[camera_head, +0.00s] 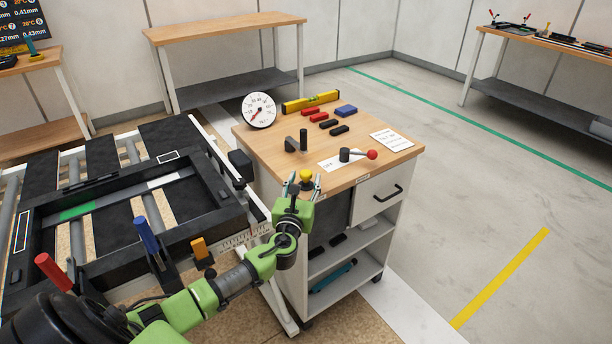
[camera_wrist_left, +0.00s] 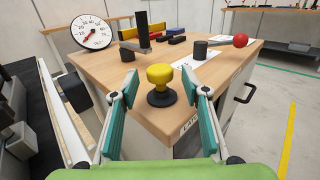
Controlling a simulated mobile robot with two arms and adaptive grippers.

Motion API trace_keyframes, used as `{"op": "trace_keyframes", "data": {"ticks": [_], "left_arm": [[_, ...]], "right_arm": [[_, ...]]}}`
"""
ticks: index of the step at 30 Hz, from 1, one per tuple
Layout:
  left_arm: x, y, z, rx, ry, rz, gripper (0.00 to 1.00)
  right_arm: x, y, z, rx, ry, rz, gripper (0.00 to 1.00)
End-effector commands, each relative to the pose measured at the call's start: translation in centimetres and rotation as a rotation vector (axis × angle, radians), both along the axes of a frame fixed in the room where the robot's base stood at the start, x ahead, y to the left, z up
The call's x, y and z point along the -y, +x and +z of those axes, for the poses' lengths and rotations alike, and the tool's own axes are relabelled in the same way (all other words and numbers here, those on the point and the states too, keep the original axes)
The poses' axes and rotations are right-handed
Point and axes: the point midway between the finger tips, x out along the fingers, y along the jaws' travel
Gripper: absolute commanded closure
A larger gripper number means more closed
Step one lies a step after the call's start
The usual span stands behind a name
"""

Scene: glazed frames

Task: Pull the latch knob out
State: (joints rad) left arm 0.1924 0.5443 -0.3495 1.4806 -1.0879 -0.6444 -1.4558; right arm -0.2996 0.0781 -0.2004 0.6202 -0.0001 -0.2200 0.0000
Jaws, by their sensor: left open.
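The latch knob (camera_wrist_left: 160,79) is a yellow mushroom-shaped knob on a round black base, standing upright at the near corner of the wooden-topped cabinet. In the head view the yellow knob (camera_head: 306,175) shows just beyond my left gripper (camera_head: 299,184), whose green arm comes in from the lower left. In the left wrist view my left gripper (camera_wrist_left: 160,105) is open, with one teal finger on each side of the knob and a gap to it on both sides. The black base is mostly hidden in the head view. My right gripper is not in view.
The cabinet top (camera_head: 262,148) also holds a round dial gauge (camera_head: 259,110), a black upright bracket (camera_head: 303,140), a red-ball lever (camera_head: 371,155), a yellow level (camera_head: 311,102) and several small blocks. A black frame fixture (camera_head: 110,207) stands left of the cabinet. Open floor lies right.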

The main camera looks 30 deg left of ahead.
Motion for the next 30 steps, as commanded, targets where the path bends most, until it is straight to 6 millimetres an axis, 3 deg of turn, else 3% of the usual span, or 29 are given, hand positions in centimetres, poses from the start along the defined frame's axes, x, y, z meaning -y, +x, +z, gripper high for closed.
{"op": "trace_keyframes", "data": {"ticks": [6,17,18,23,30], "left_arm": [[-0.8,2.0,0.0,0.001,-0.001,0.0,0.58],[-1.0,2.4,-0.1,-0.001,-0.001,0.0,0.58],[-1.0,2.4,0.0,-0.001,-0.001,0.0,0.6],[-1.0,2.4,0.0,0.0,-0.001,0.0,1.0],[-1.0,2.4,0.6,0.0,-0.001,0.0,1.0]], "right_arm": [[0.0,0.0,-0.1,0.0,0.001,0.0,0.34],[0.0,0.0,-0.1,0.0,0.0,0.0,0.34],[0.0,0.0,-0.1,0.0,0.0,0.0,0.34],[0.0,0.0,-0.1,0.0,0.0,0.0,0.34],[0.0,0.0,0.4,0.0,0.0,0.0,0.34]]}}
